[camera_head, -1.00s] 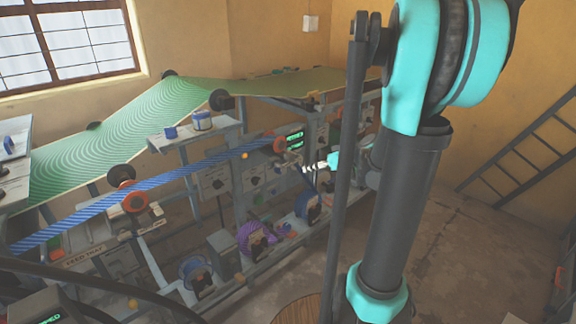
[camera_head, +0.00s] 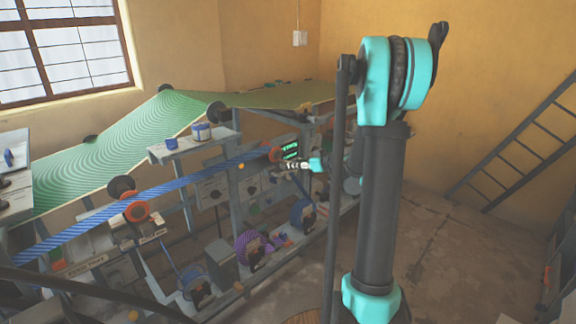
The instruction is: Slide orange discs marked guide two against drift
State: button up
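An orange disc (camera_head: 136,208) sits at the left on the blue-striped web (camera_head: 185,180). A second orange disc (camera_head: 277,154) sits farther back, at the web's far end, beside a dark panel with green lit text (camera_head: 290,150). Any guide number on the discs is too small to read. My gripper (camera_head: 294,165) is at the end of my turquoise and black arm, close to the right of and slightly below the far orange disc. Whether it touches the disc cannot be told. Its fingers are too small to show whether they are open or shut.
A green patterned sheet (camera_head: 130,145) runs over rollers above the frame. A shelf (camera_head: 195,142) holds blue containers. A ladder (camera_head: 520,140) leans at the right wall. The floor (camera_head: 445,240) at right is clear.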

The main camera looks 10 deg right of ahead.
send_near(276, 162)
jog(key=shift+w+a+f, duration=0.3)
jog(key=shift+w+f, duration=0.15)
jog(key=shift+f, duration=0.05)
jog(key=shift+w+a+f, duration=0.35)
jog(key=shift+w+f, duration=0.1)
jog(key=shift+w, duration=0.05)
grip_shut()
